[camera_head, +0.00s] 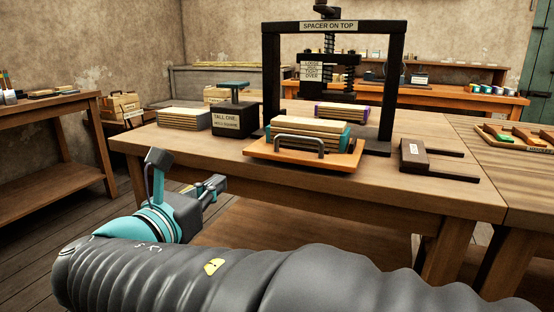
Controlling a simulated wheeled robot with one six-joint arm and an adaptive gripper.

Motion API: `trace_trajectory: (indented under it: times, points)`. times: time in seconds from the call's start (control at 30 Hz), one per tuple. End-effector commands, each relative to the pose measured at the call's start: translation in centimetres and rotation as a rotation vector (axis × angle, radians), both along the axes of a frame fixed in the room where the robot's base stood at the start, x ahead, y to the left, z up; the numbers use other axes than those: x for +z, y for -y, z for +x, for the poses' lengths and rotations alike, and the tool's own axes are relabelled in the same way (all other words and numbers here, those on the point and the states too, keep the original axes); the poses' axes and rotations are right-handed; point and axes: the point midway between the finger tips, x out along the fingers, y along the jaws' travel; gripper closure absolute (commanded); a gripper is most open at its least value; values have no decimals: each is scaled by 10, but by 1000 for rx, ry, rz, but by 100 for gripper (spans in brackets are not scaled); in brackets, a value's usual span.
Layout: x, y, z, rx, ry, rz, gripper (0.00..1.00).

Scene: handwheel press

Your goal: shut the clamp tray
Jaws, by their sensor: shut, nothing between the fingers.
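The clamp tray (345,160) is an orange-brown wooden board with a grey bar handle (299,143) along its front. It juts out from the foot of the black press frame (271,75) towards me. A stack of pale boards with teal sides (310,127) lies on it. My gripper (221,183) is below and left of the tray in the picture, near the table's front edge. It is shut and empty, and does not appear to touch the tray. The rear part of the tray is hidden by the stack.
On the worktable (400,190), a labelled black block with a teal top (235,120) and another stack (184,118) stand left of the tray. A dark two-pronged piece (425,158) lies right. A purple-edged stack (341,112) sits behind. The floor left of the table is clear.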

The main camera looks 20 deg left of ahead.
Motion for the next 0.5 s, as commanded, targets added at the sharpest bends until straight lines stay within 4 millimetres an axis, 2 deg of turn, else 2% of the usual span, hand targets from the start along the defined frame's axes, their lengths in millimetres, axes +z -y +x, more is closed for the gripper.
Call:
trace_trajectory:
  times: [0.17,0.5]
  points:
    - [2,-5,7,9,15,-16,100]
    - [2,1,67,6,12,-14,100]
